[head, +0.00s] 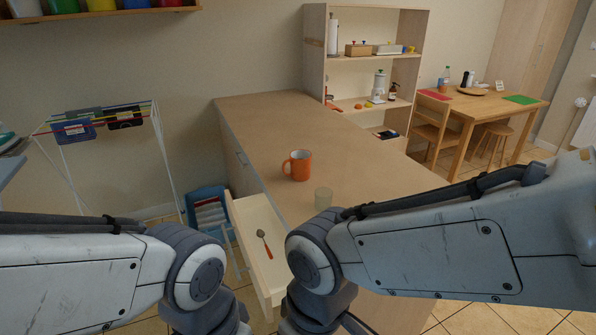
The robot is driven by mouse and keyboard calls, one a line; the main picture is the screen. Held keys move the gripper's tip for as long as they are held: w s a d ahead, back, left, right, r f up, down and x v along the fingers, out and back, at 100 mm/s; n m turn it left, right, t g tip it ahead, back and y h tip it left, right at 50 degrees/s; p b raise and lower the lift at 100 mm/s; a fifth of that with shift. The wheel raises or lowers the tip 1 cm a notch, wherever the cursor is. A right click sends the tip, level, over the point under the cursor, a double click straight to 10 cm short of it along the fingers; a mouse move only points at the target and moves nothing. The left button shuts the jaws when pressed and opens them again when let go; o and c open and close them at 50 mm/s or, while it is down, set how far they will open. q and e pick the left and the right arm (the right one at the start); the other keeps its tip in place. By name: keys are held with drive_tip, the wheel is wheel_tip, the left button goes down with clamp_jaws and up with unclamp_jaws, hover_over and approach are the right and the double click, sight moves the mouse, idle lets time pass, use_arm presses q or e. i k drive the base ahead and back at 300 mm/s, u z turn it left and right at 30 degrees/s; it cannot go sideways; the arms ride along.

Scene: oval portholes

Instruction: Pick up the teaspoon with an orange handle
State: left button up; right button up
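The teaspoon (265,244) with an orange handle lies in the open drawer (250,222) of the wooden counter. Its metal bowl points to the far side and its orange handle toward me. My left arm comes in from the left and my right arm from the right, on either side of the drawer's near end. Both grippers are below the frame's bottom edge, so their fingers do not show. My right arm hides part of the counter and lies close to the drawer's right side.
A drying rack (98,130) and a blue folding chair (207,208) are on the left. A shelf unit (352,88) and a table (476,112) stand behind.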

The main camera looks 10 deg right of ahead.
sight(260, 233)
drive_tip(key=z, duration=3.75)
drive_tip(key=k, duration=1.25)
drive_tip(key=u, duration=1.95)
drive_tip(key=i, duration=0.5)
drive_tip(key=u, duration=0.05)
